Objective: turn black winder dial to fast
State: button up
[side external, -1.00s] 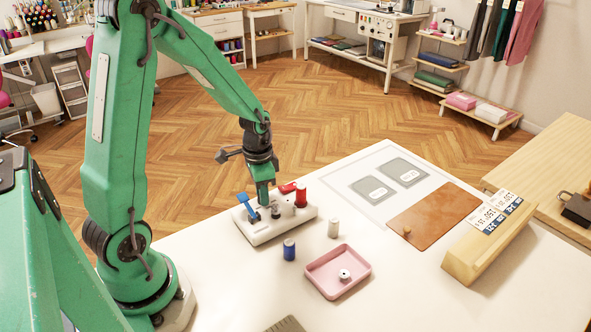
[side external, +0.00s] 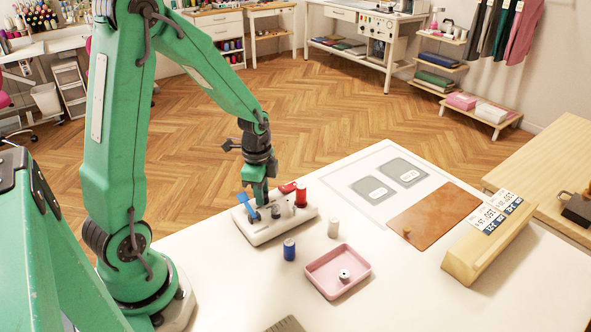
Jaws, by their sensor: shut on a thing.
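The winder (side external: 255,236) is a white box on the near left part of the white table, with a blue lever (side external: 248,205), a red spool (side external: 301,196) and a small dark post (side external: 276,211) on top. My gripper (side external: 262,201) points down onto the winder, just right of the blue lever. It is shut at the black dial, which its fingers largely hide. The dial's pointer and any speed marks are too small or covered to read.
A blue spool (side external: 290,250), a pale spool (side external: 333,228) and a pink tray (side external: 327,289) with a bobbin stand in front of the winder. A brown mat (side external: 433,214) and a wooden block (side external: 487,245) lie to the right. White table lies bare between them.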

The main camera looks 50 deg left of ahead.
jog(key=o, duration=0.7)
jog(key=shift+r, duration=0.1)
jog(key=shift+s+r, duration=0.2)
jog(key=shift+r, duration=3.6)
